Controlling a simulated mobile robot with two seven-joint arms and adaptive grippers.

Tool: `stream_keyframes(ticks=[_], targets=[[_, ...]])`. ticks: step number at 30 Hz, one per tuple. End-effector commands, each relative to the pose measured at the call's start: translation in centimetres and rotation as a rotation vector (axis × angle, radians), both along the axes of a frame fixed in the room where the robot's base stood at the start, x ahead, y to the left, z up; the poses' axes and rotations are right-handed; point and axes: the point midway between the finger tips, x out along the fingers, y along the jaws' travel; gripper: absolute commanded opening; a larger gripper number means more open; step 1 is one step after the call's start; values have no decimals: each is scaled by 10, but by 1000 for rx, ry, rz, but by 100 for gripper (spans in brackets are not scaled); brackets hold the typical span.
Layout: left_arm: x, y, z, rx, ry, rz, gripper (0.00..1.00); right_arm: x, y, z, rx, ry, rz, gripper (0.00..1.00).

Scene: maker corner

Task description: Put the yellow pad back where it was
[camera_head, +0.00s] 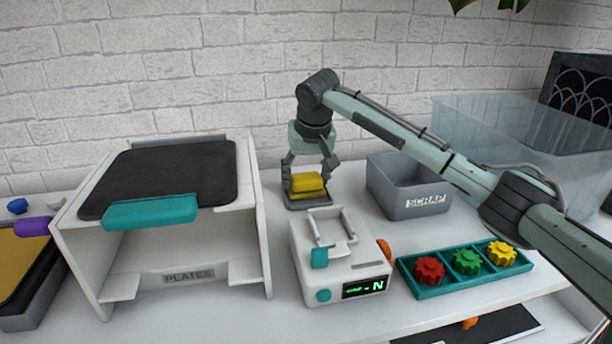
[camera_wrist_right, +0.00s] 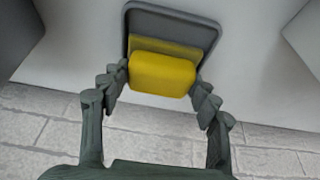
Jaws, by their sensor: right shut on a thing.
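The yellow pad (camera_head: 308,182) is between the fingers of my right gripper (camera_head: 309,180), behind the white box with the green display. The right wrist view shows the pad (camera_wrist_right: 162,74) with a fingertip at each end, so the right gripper (camera_wrist_right: 162,82) is shut on it. The pad is over a shallow grey tray (camera_head: 306,204), whose rim also shows in the right wrist view (camera_wrist_right: 172,14). A yellow area shows in the tray beside the pad; I cannot tell whether the pad touches the tray. My left gripper is not in view.
The white device (camera_head: 340,262) with a handle stands just in front of the tray. A grey SCRAP bin (camera_head: 408,205) is to the right, and a teal gear tray (camera_head: 462,286) is at front right. A white PLATES stand (camera_head: 190,290) is at left.

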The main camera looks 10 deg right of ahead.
Motion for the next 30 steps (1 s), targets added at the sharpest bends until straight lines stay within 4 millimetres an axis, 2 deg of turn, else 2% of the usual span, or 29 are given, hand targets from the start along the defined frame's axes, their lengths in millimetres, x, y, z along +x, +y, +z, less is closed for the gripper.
stream_keyframes(ticks=[7, 8, 13, 23, 26, 30], targets=[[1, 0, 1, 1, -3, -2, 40, 0, 0, -2, 1, -1, 0, 34], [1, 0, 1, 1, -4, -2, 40, 0, 0, -2, 1, -1, 0, 62], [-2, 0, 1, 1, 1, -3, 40, 0, 0, -1, 1, -1, 0, 82], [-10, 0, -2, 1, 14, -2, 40, 0, 0, 1, 0, -2, -1, 82], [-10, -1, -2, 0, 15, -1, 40, -2, 1, 9, 2, -3, 1, 82], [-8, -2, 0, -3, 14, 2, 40, -11, 1, 32, 2, -5, 0, 82]])
